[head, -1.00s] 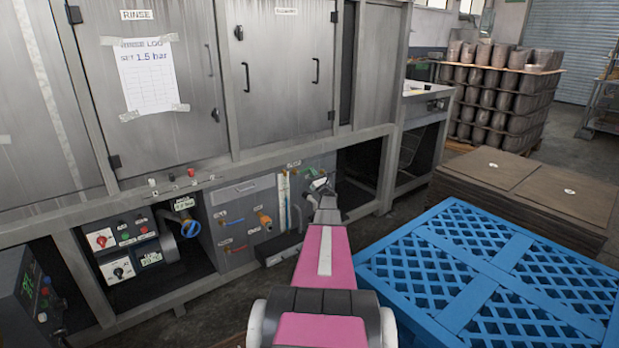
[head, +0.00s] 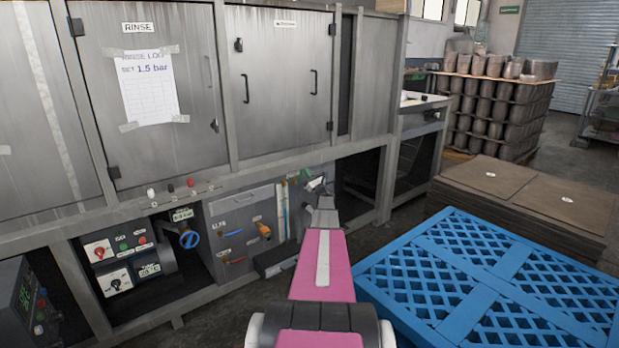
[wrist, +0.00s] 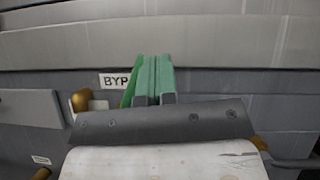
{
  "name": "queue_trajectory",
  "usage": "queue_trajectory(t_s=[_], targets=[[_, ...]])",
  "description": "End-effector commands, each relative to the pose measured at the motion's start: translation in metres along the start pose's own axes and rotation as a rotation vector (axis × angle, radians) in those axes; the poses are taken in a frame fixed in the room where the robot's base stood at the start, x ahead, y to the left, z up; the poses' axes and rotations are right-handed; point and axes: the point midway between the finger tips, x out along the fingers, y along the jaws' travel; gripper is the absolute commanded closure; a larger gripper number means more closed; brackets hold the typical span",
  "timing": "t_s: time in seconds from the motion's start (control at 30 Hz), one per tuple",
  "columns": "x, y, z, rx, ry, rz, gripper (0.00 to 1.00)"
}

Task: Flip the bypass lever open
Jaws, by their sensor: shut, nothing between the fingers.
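In the wrist view, my gripper (wrist: 154,80) shows as two green fingers side by side, shut with nothing between them. A slanted green bar, seemingly the bypass lever (wrist: 130,88), shows just left of the fingers. It is close to them or touching; I cannot tell which. A label reading "BYP" (wrist: 113,80) is behind it, its right part hidden. A brass fitting (wrist: 81,100) is at the left. In the head view, my gripper is at the pipe panel under the rinse cabinet, too small and covered by my arm to make out.
The pipe panel (head: 237,220) carries an orange-yellow valve handle (head: 263,231). A blue valve wheel (head: 189,239) and a control box (head: 123,262) are to its left. A blue pallet (head: 480,300) lies close right of my arm. Stacked brown boards (head: 515,190) stand behind it.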

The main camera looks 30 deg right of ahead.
Motion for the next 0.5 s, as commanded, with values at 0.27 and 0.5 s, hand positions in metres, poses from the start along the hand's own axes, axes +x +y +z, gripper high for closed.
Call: queue_trajectory(t_s=[0.27, 0.5], targets=[[0.007, 0.012, 0.010, -0.069, 0.001, 0.049, 1.00], [0.010, 0.021, 0.014, -0.170, 0.000, 0.121, 1.00]])
